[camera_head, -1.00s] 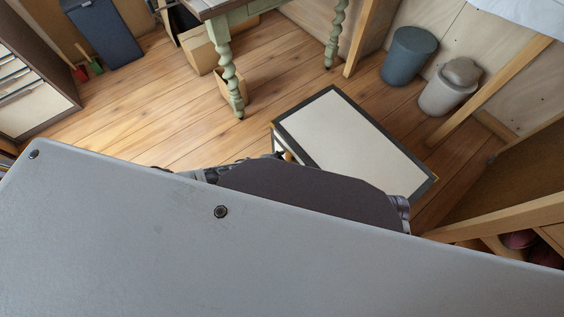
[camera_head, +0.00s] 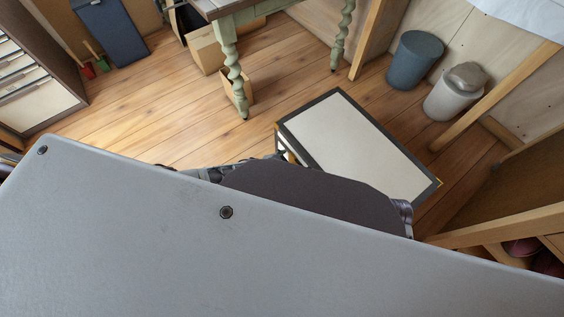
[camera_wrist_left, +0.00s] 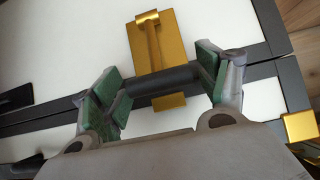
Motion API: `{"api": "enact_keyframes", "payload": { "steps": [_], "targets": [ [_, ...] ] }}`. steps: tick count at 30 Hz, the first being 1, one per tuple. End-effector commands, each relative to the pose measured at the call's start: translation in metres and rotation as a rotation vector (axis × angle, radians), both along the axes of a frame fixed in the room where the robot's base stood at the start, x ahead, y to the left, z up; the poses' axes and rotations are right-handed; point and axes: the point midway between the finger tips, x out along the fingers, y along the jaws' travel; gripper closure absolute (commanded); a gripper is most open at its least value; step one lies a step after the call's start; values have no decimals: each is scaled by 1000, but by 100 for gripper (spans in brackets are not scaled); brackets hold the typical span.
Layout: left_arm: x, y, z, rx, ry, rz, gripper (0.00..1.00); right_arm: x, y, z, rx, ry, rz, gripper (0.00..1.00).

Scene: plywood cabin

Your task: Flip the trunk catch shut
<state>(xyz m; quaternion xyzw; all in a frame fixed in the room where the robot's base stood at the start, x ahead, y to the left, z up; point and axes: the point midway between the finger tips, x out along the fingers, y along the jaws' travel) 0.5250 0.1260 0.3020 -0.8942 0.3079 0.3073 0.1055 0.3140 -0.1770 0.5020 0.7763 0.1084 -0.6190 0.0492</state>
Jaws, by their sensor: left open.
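The trunk (camera_head: 360,145) stands on the floor in the head view, with a cream top and dark edging. In the left wrist view its pale panels and dark trim (camera_wrist_left: 268,25) fill the picture. The brass catch (camera_wrist_left: 146,42) crosses the trim there, with a dark round bar (camera_wrist_left: 165,82) across it and a brass plate below. My left gripper (camera_wrist_left: 158,80) is open, its green-padded fingers on either side of the dark bar. I cannot tell whether they touch it. In the head view my own body hides the catch and most of that gripper. My right gripper is not in view.
A green-legged table (camera_head: 233,65) stands behind the trunk, with a cardboard box (camera_head: 206,50) beside it. Wooden framing is at right. Open floor (camera_head: 150,105) lies left of the trunk.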

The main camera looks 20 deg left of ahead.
Motion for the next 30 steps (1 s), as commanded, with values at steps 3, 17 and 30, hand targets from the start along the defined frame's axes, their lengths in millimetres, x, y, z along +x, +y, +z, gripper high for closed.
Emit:
{"api": "enact_keyframes", "payload": {
  "steps": [3,17,30],
  "targets": [
    [-2,1,1,1,1,0,26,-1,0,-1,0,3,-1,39],
    [-15,12,13,1,2,1,26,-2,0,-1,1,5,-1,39],
    [-32,26,30,0,1,1,26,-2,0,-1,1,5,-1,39]
  ]
}}
